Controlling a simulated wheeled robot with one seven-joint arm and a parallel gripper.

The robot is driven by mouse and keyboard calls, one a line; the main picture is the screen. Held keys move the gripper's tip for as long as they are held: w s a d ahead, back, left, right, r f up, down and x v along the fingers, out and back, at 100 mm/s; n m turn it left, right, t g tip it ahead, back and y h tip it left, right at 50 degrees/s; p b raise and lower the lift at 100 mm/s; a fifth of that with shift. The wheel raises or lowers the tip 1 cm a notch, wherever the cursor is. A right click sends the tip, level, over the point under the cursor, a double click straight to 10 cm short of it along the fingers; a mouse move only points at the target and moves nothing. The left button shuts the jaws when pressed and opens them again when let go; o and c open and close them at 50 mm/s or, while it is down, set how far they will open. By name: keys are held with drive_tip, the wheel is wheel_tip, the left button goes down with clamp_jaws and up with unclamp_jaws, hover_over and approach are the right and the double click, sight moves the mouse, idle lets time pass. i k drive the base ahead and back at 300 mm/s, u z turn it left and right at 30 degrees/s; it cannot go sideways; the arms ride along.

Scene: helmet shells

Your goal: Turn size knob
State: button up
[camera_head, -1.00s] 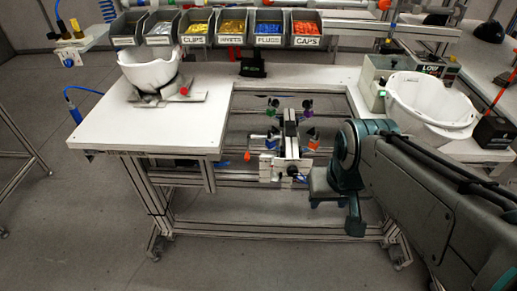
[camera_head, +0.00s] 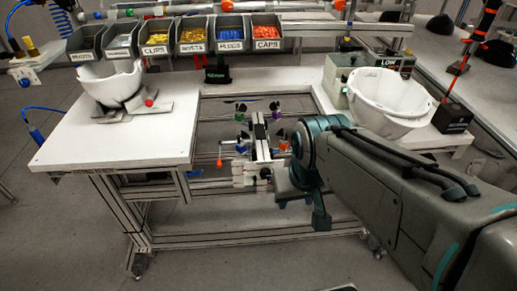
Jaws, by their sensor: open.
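A white helmet shell (camera_head: 112,82) sits open side up on a grey stand (camera_head: 125,114) on the left of the white table. A small red knob (camera_head: 149,102) is at its right side; I cannot tell if it belongs to the shell or stand. A second white shell (camera_head: 392,98) sits open side up at the right. My arm reaches in from the lower right. My gripper (camera_head: 305,203) is at its end, low by the table's opening, open, partly hidden by the wrist. It is well away from both shells and holds nothing that I can see.
A fixture with several coloured knobs (camera_head: 259,150) stands in the table's opening, just left of my gripper. Labelled parts bins (camera_head: 192,36) line the back. A grey box (camera_head: 340,75) and a dark box (camera_head: 453,118) flank the right shell. The left tabletop (camera_head: 115,145) has clear room.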

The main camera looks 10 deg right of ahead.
sight(265, 173)
drive_tip(key=z, duration=0.5)
drive_tip(key=k, duration=0.6)
drive_tip(key=z, duration=1.2)
drive_tip(key=i, duration=1.1)
drive_tip(key=u, duration=0.75)
drive_tip(key=k, duration=0.5)
drive_tip(key=u, duration=0.8)
